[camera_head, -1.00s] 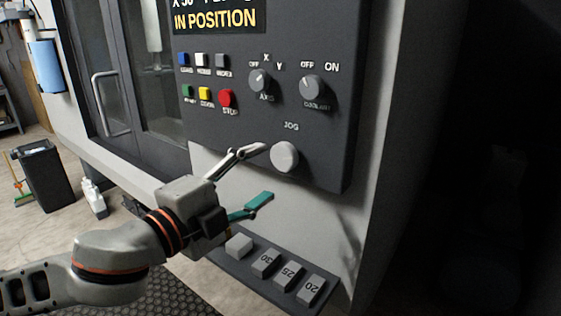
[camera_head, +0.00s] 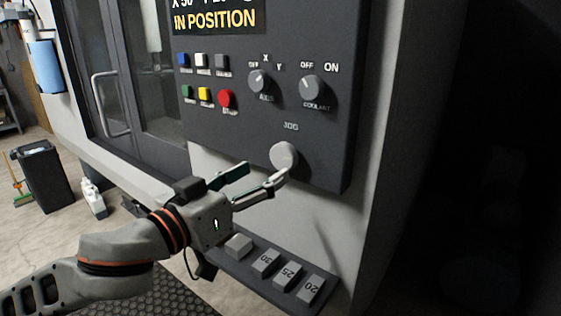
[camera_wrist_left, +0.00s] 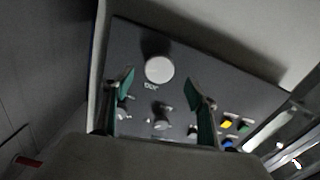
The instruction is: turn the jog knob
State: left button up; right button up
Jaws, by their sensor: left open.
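The jog knob (camera_head: 284,156) is a round, light grey knob low on the dark control panel, under the JOG label. It also shows in the left wrist view (camera_wrist_left: 159,69), ahead of the fingers and between their lines. My left gripper (camera_head: 262,175) is open and empty. One fingertip is at the knob's lower edge in the head view; I cannot tell whether it touches. The other finger is to the left, with its teal pad showing. In the wrist view the gripper (camera_wrist_left: 160,88) has its fingers spread, one on each side below the knob. My right gripper is not in view.
Above the knob are the axis knob (camera_head: 259,80), the coolant knob (camera_head: 311,87) and several coloured buttons, including a red one (camera_head: 227,98). A ledge with grey numbered blocks (camera_head: 289,275) is below. A black bin (camera_head: 43,175) stands on the floor at left.

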aim_at(281, 161)
pick_arm(q)
jog(key=x, duration=0.7)
jog(key=shift+w+d, duration=0.1)
jog(key=c, duration=1.1)
